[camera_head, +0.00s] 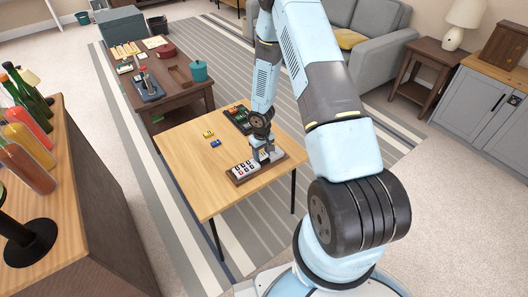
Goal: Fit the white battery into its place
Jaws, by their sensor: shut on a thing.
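My gripper (266,156) is low over the right part of a brown tray (236,181) near the front edge of the light wooden table. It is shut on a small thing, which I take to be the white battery. The battery is hardly distinguishable between the fingers at this size. The tray has a pale insert (243,169) with several small dark and red marks or pieces. I cannot tell which place in it is empty, or whether the held battery touches the tray.
A yellow block (208,133) and a blue block (215,143) lie on the light wooden table (190,165). A dark tray (232,117) with small coloured pieces stands behind my gripper. The table's left part is clear. A cluttered dark table (170,107) stands behind.

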